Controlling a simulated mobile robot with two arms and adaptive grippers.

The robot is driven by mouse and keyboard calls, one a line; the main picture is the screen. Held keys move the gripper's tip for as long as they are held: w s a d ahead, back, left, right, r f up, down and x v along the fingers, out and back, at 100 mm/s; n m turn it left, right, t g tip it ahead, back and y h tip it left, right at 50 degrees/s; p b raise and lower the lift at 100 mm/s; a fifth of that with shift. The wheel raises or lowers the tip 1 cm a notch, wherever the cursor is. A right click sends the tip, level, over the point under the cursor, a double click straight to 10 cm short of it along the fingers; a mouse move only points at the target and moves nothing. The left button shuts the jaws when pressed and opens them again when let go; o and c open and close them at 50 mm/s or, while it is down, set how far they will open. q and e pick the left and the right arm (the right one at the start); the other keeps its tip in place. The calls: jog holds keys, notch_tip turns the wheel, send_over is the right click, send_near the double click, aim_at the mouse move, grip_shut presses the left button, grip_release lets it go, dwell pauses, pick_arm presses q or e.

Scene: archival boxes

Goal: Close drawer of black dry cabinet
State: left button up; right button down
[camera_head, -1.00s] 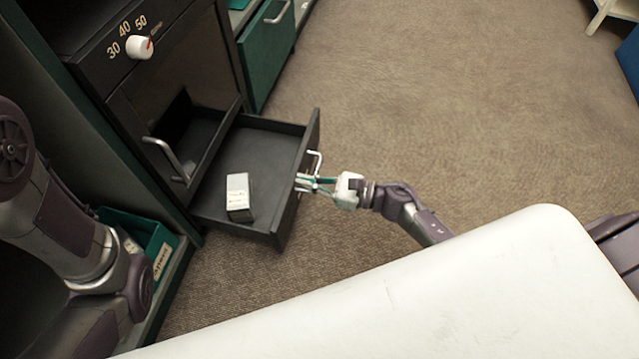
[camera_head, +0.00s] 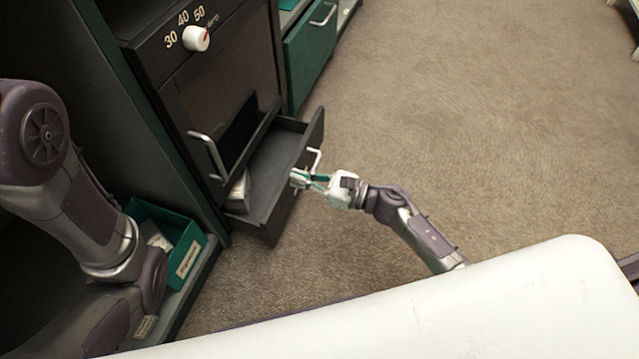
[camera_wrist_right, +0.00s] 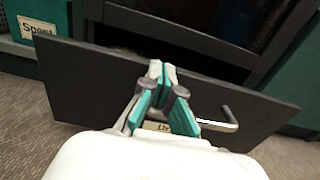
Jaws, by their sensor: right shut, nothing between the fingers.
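The black dry cabinet (camera_head: 215,85) stands at the left of the head view, with a white dial on top. Its lower drawer (camera_head: 280,165) is partly open. A small white box (camera_head: 238,190) lies inside, partly hidden by the cabinet front. My right gripper (camera_head: 300,179) is shut and empty, its fingertips at the drawer's front panel beside the silver handle (camera_head: 314,160). In the right wrist view, the shut fingertips (camera_wrist_right: 161,70) are against or very near the dark drawer front (camera_wrist_right: 95,85), left of the handle (camera_wrist_right: 222,122). My left gripper is out of view; only its arm shows.
A green bin (camera_head: 185,250) with a label sits on a low shelf left of the drawer. A green drawer unit (camera_head: 310,55) stands beyond the cabinet. Another silver handle (camera_head: 208,155) is on the cabinet front above. The carpet to the right is clear.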

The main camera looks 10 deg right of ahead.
aim_at(285, 173)
jog(key=b+x, duration=0.1)
jog(key=x, duration=0.6)
jog(key=shift+b, duration=0.3)
